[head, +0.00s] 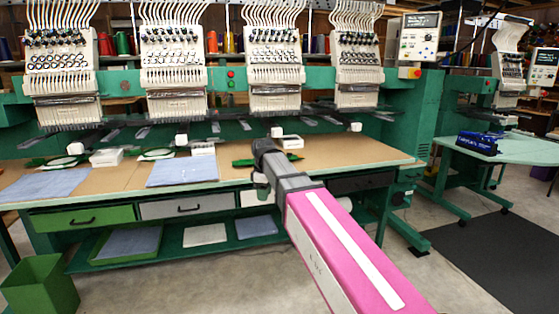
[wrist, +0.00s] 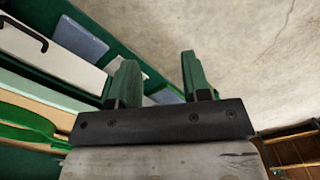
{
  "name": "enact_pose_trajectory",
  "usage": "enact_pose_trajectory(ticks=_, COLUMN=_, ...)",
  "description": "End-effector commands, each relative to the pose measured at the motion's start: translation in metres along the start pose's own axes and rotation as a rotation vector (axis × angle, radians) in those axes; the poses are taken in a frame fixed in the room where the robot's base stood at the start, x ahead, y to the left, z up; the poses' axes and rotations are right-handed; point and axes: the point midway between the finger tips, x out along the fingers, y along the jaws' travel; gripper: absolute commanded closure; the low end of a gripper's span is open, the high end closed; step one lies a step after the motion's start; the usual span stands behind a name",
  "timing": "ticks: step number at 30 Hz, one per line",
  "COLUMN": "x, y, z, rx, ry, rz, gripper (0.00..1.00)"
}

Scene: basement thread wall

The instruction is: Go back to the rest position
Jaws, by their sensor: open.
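My gripper (wrist: 160,75) shows in the wrist view with its two green fingers apart and nothing between them. Its dark mounting bar lies below the fingers, and bare concrete floor shows beyond and to the right of them. In the head view my pink and grey arm reaches up from the bottom right to the front edge of the long worktable (head: 110,177). The gripper is hard to make out there, near the arm's far end.
The embroidery machine heads (head: 175,60) stand behind the table. Blue cloths (head: 181,171) and white boxes (head: 106,158) lie on it. Drawers (head: 83,219) and a lower shelf (head: 205,235) sit under it. A green bin (head: 40,285) stands at bottom left. Floor is clear around the dark mat (head: 500,255).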

Motion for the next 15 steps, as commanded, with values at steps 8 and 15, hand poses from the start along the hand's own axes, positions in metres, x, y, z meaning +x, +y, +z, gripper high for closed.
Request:
enact_pose_trajectory(ticks=8, x=0.103, y=-0.007, z=0.096, rx=0.421, ry=-0.002, rz=-0.002, gripper=0.56)
enact_pose_trajectory(ticks=15, x=0.176, y=-0.028, z=0.173, rx=0.780, ry=-0.001, rz=-0.002, gripper=0.56)
